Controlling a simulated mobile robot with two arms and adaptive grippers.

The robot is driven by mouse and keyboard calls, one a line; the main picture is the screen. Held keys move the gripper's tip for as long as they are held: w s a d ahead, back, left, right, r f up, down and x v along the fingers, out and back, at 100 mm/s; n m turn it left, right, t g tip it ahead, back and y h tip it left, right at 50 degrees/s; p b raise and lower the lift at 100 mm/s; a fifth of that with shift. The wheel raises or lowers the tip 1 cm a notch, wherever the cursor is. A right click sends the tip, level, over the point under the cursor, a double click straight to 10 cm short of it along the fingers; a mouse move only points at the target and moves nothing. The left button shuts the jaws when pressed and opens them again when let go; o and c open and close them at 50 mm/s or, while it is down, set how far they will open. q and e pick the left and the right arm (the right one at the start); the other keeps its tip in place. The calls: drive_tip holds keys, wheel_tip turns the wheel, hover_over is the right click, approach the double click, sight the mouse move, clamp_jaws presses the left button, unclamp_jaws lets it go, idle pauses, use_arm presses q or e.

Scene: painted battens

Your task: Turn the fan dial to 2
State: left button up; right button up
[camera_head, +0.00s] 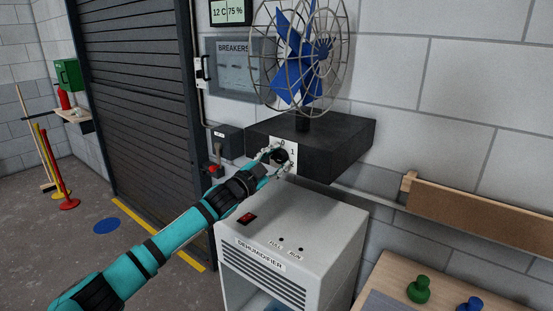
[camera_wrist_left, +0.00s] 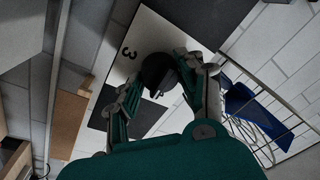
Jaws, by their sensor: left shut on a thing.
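The fan dial (camera_head: 281,156) is a dark round knob on a white plate (camera_head: 291,146) at the front of the black box (camera_head: 335,144) under the fan (camera_head: 303,50). My left gripper (camera_head: 275,158) reaches it from the lower left and is shut on it. In the left wrist view the dial (camera_wrist_left: 158,70) sits between the two fingers of my left gripper (camera_wrist_left: 160,80). A "1" shows right of the dial in the head view, and a "3" shows beside it in the wrist view. I cannot tell which number the dial points to. My right gripper is not in view.
A white dehumidifier (camera_head: 292,226) with a red switch stands below the fan box, under my left forearm. A grey breaker panel (camera_head: 235,70) and a box with a red button (camera_head: 214,170) are left of the fan. Green (camera_head: 419,289) and blue (camera_head: 469,305) knobs are at lower right.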

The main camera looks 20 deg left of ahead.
use_arm(q)
drive_tip(key=m+p, duration=0.1)
drive_tip(key=m, duration=0.3)
drive_tip(key=shift+m+h, duration=0.3)
drive_tip(key=shift+m, duration=0.1)
drive_tip(key=shift+f+m+g+p, duration=0.15)
drive_tip(key=shift+m+g+p, duration=0.15)
drive_tip(key=shift+m, duration=0.9)
drive_tip(key=o, duration=1.1)
drive_tip(key=shift+o, duration=0.2)
drive_tip(key=shift+s+a, duration=0.15)
drive_tip(key=v, duration=1.1)
drive_tip(key=shift+s+a+f, duration=0.15)
drive_tip(key=shift+s, duration=0.1)
drive_tip(key=shift+f, duration=0.1)
